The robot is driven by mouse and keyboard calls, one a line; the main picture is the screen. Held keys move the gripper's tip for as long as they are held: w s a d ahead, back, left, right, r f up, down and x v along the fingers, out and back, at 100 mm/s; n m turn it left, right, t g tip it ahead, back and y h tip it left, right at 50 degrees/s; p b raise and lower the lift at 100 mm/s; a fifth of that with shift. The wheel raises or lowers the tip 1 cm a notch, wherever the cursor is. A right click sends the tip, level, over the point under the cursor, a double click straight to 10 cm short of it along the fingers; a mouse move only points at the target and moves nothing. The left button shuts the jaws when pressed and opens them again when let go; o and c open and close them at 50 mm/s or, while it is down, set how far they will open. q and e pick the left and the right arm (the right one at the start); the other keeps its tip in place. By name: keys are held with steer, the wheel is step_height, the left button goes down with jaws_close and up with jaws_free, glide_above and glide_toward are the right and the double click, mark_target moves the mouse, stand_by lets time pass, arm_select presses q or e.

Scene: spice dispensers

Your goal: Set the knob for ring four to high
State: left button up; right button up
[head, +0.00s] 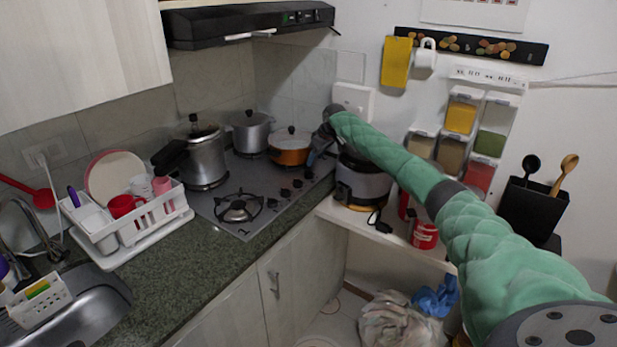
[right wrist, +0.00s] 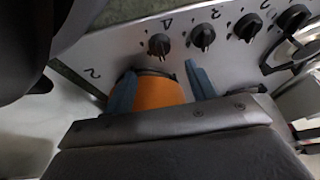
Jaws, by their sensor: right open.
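A row of dark stove knobs (head: 285,193) runs along the right side of the hob, front to back. In the right wrist view, the leftmost knob (right wrist: 159,45) has a mark like a 4 beside it. Its pointer ridge is too small to read exactly. My right gripper (head: 318,155) reaches over the hob's right rear, beside the orange pot; its tips are hard to make out there. In the right wrist view its two blue fingers (right wrist: 161,88) are apart, just below the leftmost knob and not around it. An orange surface shows between them. My left gripper is out of view.
The orange pot (head: 290,147), a grey pot (head: 249,133) and a pressure cooker (head: 205,160) stand on the hob (head: 215,205). A rice cooker (head: 362,185) stands right of it. A white dish rack (head: 150,222) is at left. The front counter (head: 190,270) is clear.

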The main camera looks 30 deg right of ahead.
mark_target(310, 172)
steer(key=shift+p+x, duration=1.45)
steer(key=shift+x, duration=2.45)
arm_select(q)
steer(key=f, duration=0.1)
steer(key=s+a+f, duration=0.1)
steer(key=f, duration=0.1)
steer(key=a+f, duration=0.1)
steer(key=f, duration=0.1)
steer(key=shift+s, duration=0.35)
arm_select(e)
steer(key=shift+s, duration=0.1)
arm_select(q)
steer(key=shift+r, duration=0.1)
arm_select(e)
steer(key=c, duration=1)
